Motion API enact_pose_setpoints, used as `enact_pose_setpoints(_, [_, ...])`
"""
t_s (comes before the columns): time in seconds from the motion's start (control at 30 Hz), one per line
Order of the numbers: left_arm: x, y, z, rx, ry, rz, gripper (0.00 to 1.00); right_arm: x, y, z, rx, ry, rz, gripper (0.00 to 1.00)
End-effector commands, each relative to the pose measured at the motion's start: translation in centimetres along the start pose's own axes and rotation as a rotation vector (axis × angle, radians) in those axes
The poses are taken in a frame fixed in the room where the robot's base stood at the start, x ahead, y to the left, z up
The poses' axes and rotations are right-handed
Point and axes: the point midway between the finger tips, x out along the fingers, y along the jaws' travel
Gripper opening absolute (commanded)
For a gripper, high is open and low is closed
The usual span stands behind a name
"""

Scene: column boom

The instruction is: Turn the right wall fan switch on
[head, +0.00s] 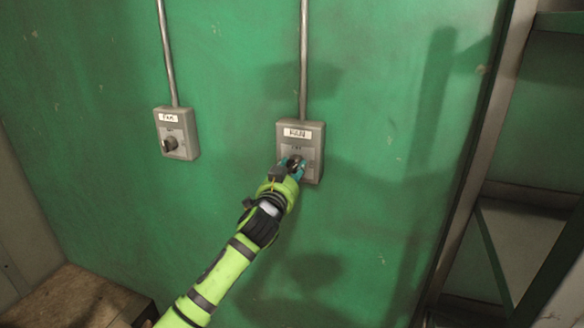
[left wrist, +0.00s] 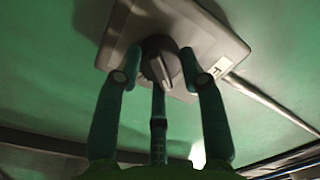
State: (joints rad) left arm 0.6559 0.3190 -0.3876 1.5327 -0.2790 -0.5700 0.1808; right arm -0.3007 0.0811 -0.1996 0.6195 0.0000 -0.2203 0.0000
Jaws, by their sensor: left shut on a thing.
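The right switch (head: 314,137) is a grey box on the green wall, with a white label too blurred to read surely and a conduit rising from its top. My left gripper (head: 292,165) is at its front and mostly hides its dial. In the left wrist view the dark round knob (left wrist: 160,62) with a raised ridge stands out from the grey box. The fingers of my left gripper (left wrist: 160,78) are shut on the knob, one on each side. Which setting the knob points to cannot be told. My right gripper is not in view.
A similar grey switch box (head: 176,130), labelled FAN, hangs on the wall to the left, its dark knob uncovered. Wall conduits (head: 166,52) run up from both boxes. A wooden surface (head: 75,300) is at the lower left. Metal framing (head: 487,135) stands at the right.

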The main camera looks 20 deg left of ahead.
Motion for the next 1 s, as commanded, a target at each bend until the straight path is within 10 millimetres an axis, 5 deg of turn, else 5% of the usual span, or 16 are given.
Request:
enact_pose_setpoints(0.6, [0.0,-0.1,0.6,0.573,0.018,0.013,0.08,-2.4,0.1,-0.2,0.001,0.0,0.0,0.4])
enact_pose_setpoints(1.0, [0.0,-0.1,0.6,0.801,0.032,0.015,0.08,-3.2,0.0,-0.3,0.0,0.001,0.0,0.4])
